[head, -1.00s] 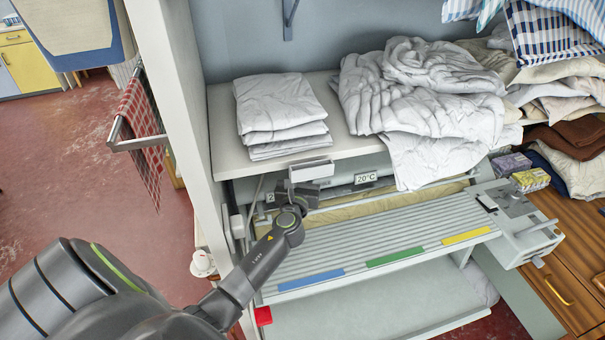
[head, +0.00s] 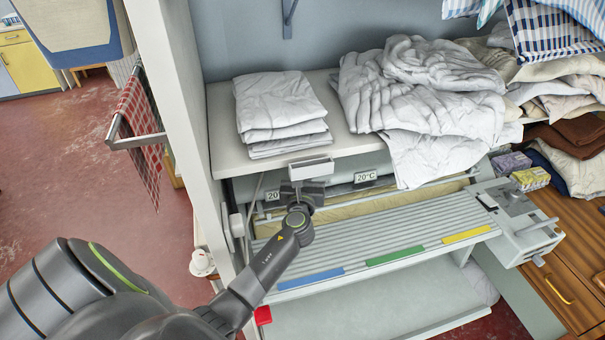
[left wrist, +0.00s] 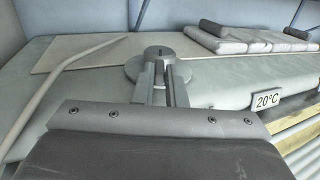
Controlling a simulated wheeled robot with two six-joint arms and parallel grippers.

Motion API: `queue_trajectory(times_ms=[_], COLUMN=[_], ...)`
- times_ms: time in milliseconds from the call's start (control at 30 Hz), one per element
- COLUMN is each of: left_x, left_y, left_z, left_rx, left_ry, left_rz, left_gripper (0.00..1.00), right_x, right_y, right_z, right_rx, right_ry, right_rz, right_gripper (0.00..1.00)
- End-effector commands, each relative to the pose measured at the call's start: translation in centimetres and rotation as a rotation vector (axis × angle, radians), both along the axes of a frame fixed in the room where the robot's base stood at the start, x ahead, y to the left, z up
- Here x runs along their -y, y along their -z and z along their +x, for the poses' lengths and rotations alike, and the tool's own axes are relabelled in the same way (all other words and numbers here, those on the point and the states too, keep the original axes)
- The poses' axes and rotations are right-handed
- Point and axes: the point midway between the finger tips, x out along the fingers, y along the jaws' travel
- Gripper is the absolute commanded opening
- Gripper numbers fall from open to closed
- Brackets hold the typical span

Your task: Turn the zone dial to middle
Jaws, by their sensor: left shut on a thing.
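The zone dial (left wrist: 132,72) shows in the left wrist view as a grey round disc with a raised knob (left wrist: 158,56) that has a dark mark on top. My left gripper (left wrist: 162,88) has its two fingers on either side of this knob and is shut on it. In the head view my left gripper (head: 303,190) is at the left end of the ironer, just below a small white box (head: 311,168) at the shelf edge. The dial is hidden there by the gripper, and its setting cannot be read. My right gripper is not in view.
The ribbed feed board (head: 375,240) has blue (head: 311,280), green (head: 395,255) and yellow (head: 466,236) strips along its front. Folded linen (head: 280,113) and a crumpled sheet (head: 425,95) lie on the shelf above.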

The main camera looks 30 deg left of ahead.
Motion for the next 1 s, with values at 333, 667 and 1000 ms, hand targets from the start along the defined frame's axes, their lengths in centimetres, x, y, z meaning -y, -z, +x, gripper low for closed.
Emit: queue_trajectory(times_ms=[333, 667, 1000], left_x=[2.0, 3.2, 3.6], left_y=[0.4, 0.5, 0.3], left_z=[1.5, 3.3, 4.4], left_rx=[0.002, 0.002, 0.0], left_ry=[-0.278, -0.565, -0.744], left_rz=[-0.004, 0.0, 0.001], left_gripper=[0.0, 0.0, 0.0], right_x=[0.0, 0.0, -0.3], right_y=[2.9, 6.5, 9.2], right_z=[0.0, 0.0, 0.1], right_rx=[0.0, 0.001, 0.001], right_ry=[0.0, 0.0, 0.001], right_rz=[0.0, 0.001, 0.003], right_gripper=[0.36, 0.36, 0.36])
